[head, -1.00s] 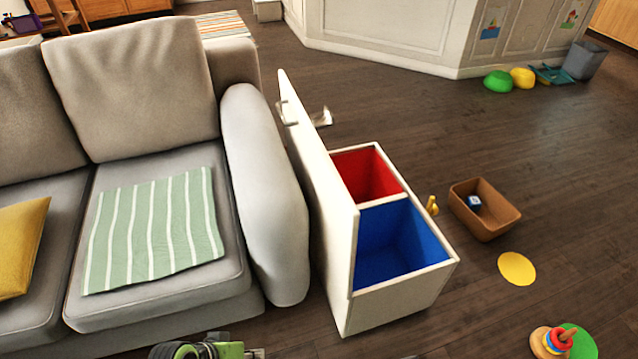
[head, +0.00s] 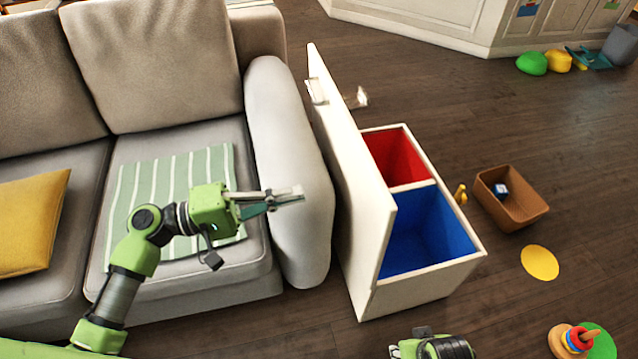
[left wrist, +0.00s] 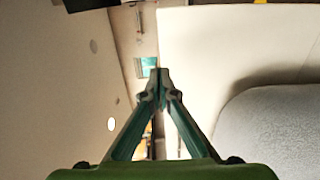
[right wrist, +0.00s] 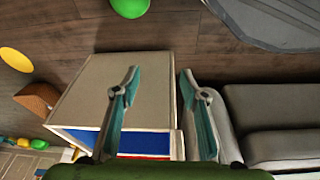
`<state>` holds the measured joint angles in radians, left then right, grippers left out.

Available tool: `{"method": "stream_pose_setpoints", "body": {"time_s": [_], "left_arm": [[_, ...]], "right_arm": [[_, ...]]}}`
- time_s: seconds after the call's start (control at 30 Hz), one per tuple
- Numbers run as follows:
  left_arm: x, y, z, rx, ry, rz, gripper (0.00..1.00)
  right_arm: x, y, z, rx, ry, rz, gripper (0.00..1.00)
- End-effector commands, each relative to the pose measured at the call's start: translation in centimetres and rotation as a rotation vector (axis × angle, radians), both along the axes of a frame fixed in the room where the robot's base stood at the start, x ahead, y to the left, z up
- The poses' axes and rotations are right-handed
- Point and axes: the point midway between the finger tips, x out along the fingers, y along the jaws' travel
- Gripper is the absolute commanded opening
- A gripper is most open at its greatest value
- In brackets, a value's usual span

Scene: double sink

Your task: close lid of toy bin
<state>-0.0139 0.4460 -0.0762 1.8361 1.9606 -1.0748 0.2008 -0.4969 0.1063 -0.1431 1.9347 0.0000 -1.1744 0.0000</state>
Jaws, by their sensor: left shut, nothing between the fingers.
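The toy bin (head: 425,290) is a white box with a red and a blue compartment, right of the sofa. Its white lid (head: 352,170) stands up, open, beside the sofa arm, with a handle (head: 316,91) on its sofa-facing side. My left gripper (head: 300,192) is shut and empty over the sofa arm, left of the lid and apart from it. In the left wrist view its fingertips (left wrist: 160,72) meet, with a pale panel, probably the lid (left wrist: 215,45), beyond. My right gripper (right wrist: 158,72) is open and empty, facing the bin (right wrist: 140,90); its fingers are outside the head view.
The grey sofa (head: 180,60) holds a striped cloth (head: 150,180) and a yellow pillow (head: 32,222). A brown basket (head: 515,205), a yellow disc (head: 540,263) and a ring stacker (head: 577,340) lie on the floor to the right. Open floor lies beyond the bin.

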Motion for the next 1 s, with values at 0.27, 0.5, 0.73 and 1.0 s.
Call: {"method": "stream_pose_setpoints", "body": {"time_s": [0.27,0.5,0.73,1.0], "left_arm": [[1.7,-5.4,0.4,-0.001,-0.003,-0.002,0.0],[3.1,-9.8,0.5,-0.001,0.0,-0.001,0.0],[3.9,-12.0,0.4,0.003,-0.001,0.0,0.0],[4.0,-12.3,0.4,0.003,-0.001,0.0,0.0]], "right_arm": [[-0.9,-0.2,-1.6,-0.004,0.023,0.0,0.4],[-1.1,-0.2,-2.8,-0.005,0.025,0.004,0.4],[-1.1,-0.2,-3.5,-0.005,0.027,0.005,0.4],[-0.6,-0.2,-3.5,-0.005,0.017,0.006,0.4]]}}
